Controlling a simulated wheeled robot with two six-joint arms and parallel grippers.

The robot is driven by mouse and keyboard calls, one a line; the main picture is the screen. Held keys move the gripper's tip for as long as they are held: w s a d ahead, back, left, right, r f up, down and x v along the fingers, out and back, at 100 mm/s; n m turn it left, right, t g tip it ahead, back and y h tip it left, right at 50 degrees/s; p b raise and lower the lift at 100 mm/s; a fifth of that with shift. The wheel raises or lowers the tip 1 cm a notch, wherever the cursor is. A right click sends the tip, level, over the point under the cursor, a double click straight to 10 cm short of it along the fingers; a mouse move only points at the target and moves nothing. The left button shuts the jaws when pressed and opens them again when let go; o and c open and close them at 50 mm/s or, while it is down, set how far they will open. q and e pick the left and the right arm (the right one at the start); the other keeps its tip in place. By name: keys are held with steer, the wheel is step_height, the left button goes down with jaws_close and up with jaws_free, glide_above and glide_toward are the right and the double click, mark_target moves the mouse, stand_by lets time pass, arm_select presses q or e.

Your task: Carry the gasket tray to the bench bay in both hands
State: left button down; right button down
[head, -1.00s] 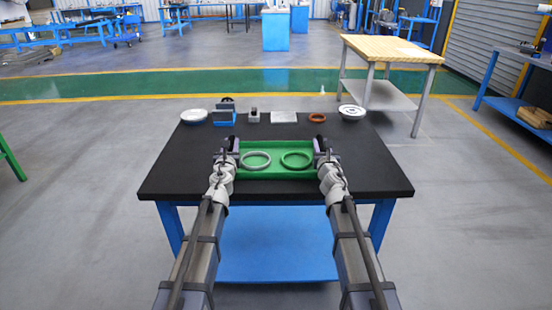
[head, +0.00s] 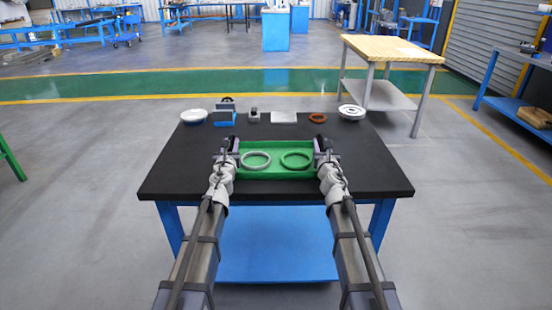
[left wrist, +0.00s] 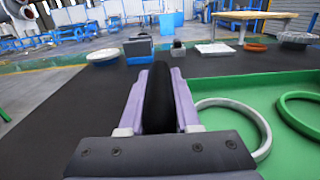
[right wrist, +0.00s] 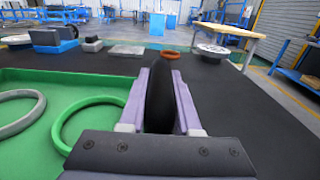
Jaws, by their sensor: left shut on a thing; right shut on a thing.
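The green gasket tray (head: 277,174) is at the middle of the black table, held at both ends. It holds a grey ring (head: 255,160) on the left and a green ring (head: 296,159) on the right. My left gripper (head: 228,154) is shut on a dark handle at the tray's left end; the handle (left wrist: 158,100) fills the jaws in the left wrist view. My right gripper (head: 323,154) is shut on the matching handle (right wrist: 160,98) at the right end. I cannot tell whether the tray touches the table. No bench bay is clearly identifiable.
Along the black table's (head: 375,180) back edge stand a white dish (head: 194,116), a blue block (head: 224,118), a small grey block (head: 254,117), a pale plate (head: 284,117), an orange ring (head: 317,118) and a white flanged disc (head: 351,112). A wood-topped bench (head: 395,49) stands behind, right.

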arm_select(q)
steer(key=shift+r, duration=0.1)
arm_select(e)
steer(key=shift+r, duration=0.1)
